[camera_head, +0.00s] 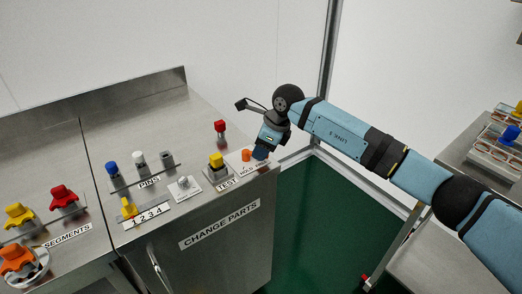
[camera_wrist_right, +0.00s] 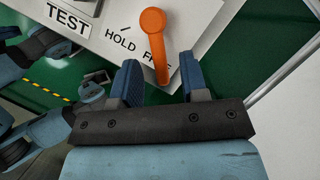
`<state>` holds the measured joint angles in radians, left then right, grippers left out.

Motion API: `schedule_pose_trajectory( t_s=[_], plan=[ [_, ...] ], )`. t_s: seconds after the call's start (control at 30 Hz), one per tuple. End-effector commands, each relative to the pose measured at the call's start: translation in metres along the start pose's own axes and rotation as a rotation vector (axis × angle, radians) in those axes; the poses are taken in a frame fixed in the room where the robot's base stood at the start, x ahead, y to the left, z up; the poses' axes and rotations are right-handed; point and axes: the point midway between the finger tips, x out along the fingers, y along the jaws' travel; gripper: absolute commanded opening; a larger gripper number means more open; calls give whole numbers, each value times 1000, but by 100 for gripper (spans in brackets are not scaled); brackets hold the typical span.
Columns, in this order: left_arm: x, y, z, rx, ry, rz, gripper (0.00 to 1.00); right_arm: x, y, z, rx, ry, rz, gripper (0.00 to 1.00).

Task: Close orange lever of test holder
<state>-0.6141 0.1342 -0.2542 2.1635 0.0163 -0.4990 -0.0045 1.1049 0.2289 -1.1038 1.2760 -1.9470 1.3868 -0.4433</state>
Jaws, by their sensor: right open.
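The orange lever (camera_wrist_right: 153,35) is on a pale plate marked HOLD and FREE. In the right wrist view its round end is at the top and its arm reaches down over the FREE label. My right gripper (camera_wrist_right: 160,78) is open, with one blue finger on each side of the lever's lower end; I cannot tell whether either touches it. In the head view the orange lever (camera_head: 246,155) stands on the cabinet's right corner, beside the TEST label (camera_head: 229,184). My right gripper (camera_head: 261,154) is just right of it. My left gripper is not in view.
A yellow-topped part (camera_head: 216,160) and a red-topped part (camera_head: 220,128) stand close by on the steel cabinet (camera_head: 185,90). Pins and segments stand farther left. Green floor (camera_head: 320,220) lies beyond the cabinet's right edge.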

Motion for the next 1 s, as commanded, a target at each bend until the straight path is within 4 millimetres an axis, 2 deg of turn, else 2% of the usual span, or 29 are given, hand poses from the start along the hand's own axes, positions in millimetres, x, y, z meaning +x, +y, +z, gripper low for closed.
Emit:
schedule_pose_trajectory(
  t_s=[0.13, 0.37, 0.4, 0.57, 0.6, 1.0],
  plan=[
    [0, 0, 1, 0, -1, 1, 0, 8, 0, 0, 1, 0, 0, 40],
    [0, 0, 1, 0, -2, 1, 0, 8, 0, 0, 1, 0, 0, 40],
    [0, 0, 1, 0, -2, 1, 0, 8, 0, 0, 1, 0, 0, 38],
    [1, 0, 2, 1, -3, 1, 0, 8, 0, 0, 1, 0, 0, 1],
    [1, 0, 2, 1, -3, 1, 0, 8, 0, 0, 1, 0, 0, 0],
    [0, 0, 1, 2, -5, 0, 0, 7, 3, 0, 53, 0, -22, 0]
  ],
)
